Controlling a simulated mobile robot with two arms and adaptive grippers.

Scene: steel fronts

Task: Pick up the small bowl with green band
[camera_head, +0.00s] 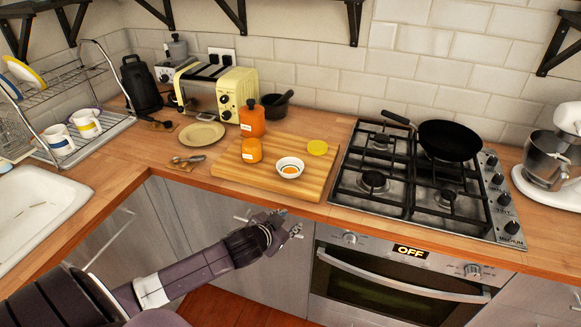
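A small white bowl (290,167) sits upright on the wooden cutting board (232,172), near its front edge, with something orange inside. I cannot make out a green band on it at this size. My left gripper (291,221) is in front of the counter edge, below and nearer than the bowl and apart from it. Its fingers look spread, with nothing between them. My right gripper is out of view.
On the board are an orange jar (251,151), an orange bottle (252,121) and a yellow lid (317,147). A plate (202,134) and toaster (237,92) stand left. The gas hob (372,182) with a pan (449,140) is right. The oven handle (400,277) juts out below.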

